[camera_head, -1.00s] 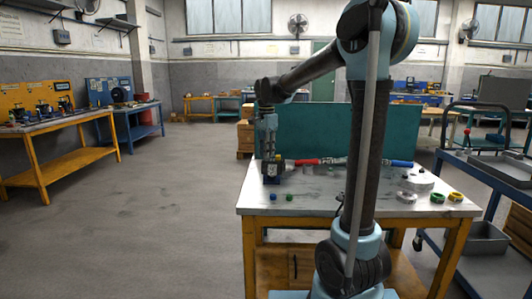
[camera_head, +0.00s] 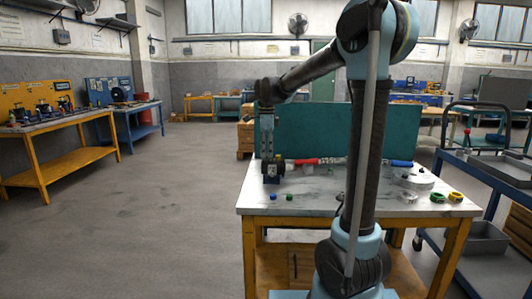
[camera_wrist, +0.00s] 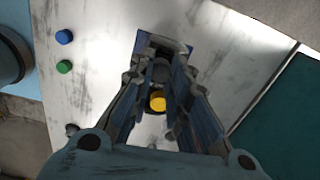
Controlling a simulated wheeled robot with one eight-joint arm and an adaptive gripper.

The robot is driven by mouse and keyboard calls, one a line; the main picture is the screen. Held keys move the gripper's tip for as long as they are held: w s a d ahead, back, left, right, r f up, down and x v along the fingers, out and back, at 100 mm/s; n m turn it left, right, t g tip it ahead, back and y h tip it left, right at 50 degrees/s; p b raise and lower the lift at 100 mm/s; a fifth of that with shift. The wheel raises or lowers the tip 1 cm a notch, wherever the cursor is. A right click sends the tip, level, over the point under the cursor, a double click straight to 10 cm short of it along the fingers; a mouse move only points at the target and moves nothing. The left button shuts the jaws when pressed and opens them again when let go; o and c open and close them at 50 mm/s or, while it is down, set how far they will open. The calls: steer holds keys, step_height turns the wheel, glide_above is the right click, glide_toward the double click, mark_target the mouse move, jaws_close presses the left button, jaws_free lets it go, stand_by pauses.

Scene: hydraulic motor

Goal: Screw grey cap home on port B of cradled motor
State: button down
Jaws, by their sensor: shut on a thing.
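The blue motor (camera_head: 271,179) stands at the left end of the marble-topped table, below my gripper (camera_head: 272,160). In the wrist view, part of the motor (camera_wrist: 168,44) shows beyond my gripper (camera_wrist: 162,75). My gripper points down and its fingers are closed on the grey cap (camera_wrist: 161,72), a dark grey round thing low between them. A yellow cap (camera_wrist: 157,103) shows between the fingers, nearer the wrist camera's lower edge. The fingers hide most of the motor and its cradle. I cannot see the thread or how the cap sits on port B.
A blue cap (camera_wrist: 64,37) and a green cap (camera_wrist: 64,67) lie apart on the table (camera_wrist: 95,95). Green and yellow rings (camera_head: 437,198) are at the right. A teal panel (camera_head: 315,130) stands along the back.

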steer(key=shift+m, duration=1.4)
steer(key=c, duration=1.7)
jaws_free()
steer(key=n, duration=0.5)
steer(key=shift+n, duration=0.3)
steer(key=n, duration=0.4)
steer(key=shift+n, duration=0.4)
steer(key=shift+c, duration=0.4)
